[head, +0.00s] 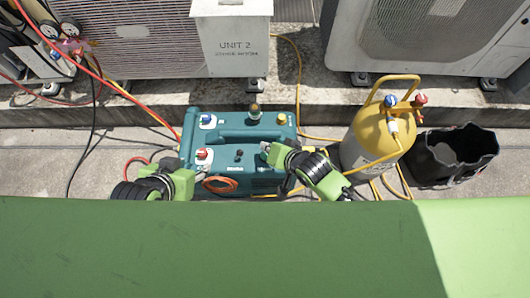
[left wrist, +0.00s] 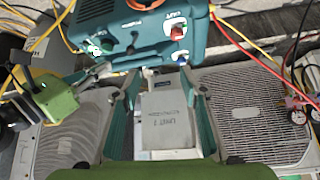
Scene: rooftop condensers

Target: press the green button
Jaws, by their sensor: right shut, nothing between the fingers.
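The teal machine (head: 228,133) stands on the concrete, with a red switch (head: 203,154), a blue switch (head: 208,121) and a small dark knob (head: 239,154) on top. In the left wrist view, a small white and green spot (left wrist: 95,49), which looks like the green button, shows at the machine's edge. My right gripper (head: 267,149) is shut and empty at the machine's front right corner, its tips close to that spot; contact cannot be told. My left gripper (left wrist: 157,82) is open and empty; in the head view it is at the machine's left front.
A yellow-topped gas cylinder (head: 377,135) and a black bucket (head: 455,155) stand to the right. Condenser units (head: 232,45) stand behind on a ledge. Red, yellow and black hoses run at the left, with gauges (head: 47,28).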

